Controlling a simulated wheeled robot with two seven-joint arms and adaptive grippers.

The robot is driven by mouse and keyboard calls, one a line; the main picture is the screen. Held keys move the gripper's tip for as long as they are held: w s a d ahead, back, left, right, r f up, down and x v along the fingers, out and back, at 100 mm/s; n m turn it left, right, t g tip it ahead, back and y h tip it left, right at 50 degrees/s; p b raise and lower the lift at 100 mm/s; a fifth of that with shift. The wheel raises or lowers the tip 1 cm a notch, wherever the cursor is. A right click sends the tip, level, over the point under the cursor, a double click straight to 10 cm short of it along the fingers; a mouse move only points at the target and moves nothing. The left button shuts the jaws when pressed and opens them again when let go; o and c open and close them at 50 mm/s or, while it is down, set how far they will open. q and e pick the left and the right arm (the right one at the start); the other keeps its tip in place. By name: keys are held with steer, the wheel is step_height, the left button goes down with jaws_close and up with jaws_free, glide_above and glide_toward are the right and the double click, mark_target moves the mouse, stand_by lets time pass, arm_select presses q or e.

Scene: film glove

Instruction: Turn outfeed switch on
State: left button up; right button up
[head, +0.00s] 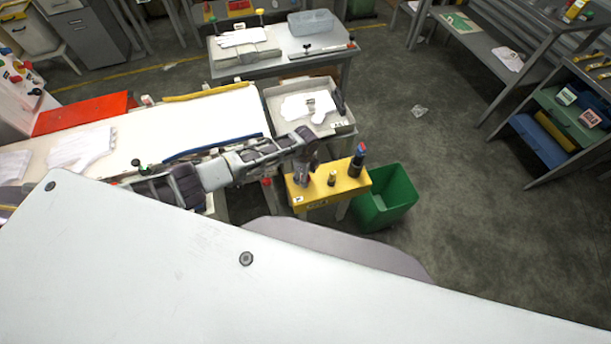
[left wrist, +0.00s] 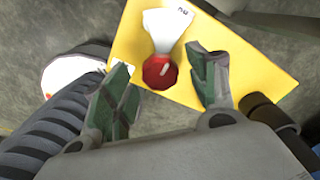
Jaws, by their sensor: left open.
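A yellow control box (head: 345,188) stands just left of the green bin. In the left wrist view its yellow top (left wrist: 240,80) fills the upper middle. A red round knob (left wrist: 160,74) with a flared white piece (left wrist: 166,28) sits on it; small dark lettering on the white piece is too small to read. I cannot tell for sure that this is the outfeed switch, or its setting. My left gripper (head: 303,182) is over the box's left end, hiding that part in the head view. Its green-padded fingers (left wrist: 158,66) are open, one on each side of the red knob. Contact cannot be told.
A small black and yellow post (head: 332,178) and a taller dark post with a blue body (head: 358,158) stand on the box, right of my gripper. A green bin (head: 390,192) is to the right. A grey tray with a white glove (head: 300,106) lies behind.

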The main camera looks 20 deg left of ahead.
arm_select(q)
step_height(320, 180, up, 11)
stand_by(0.8)
stand_by(0.5)
